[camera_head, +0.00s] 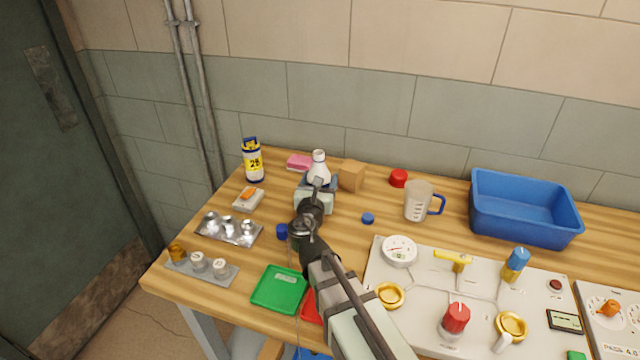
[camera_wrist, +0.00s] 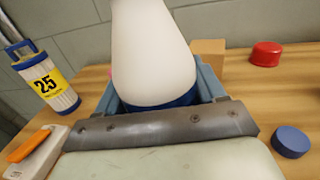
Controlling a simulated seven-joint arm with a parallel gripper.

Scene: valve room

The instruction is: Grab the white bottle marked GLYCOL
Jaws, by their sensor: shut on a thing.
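A white bottle (camera_head: 319,167) with a narrow neck is at the back left of the wooden table, seen above my gripper (camera_head: 318,184). In the wrist view the white bottle (camera_wrist: 153,55) fills the top middle, between the blue fingers. The fingers are shut on its lower part, where a blue band shows. No GLYCOL lettering is readable in either view. The bottle looks upright in the head view. Its base is hidden by my gripper, so I cannot tell whether it touches the table.
A yellow-labelled canister (camera_head: 253,162) stands left of the bottle. A pink sponge (camera_head: 299,162) and a wooden block (camera_head: 351,175) are close by. A measuring jug (camera_head: 418,201), a blue bin (camera_head: 524,208) and a valve panel (camera_head: 420,285) are to the right. The wall is close behind.

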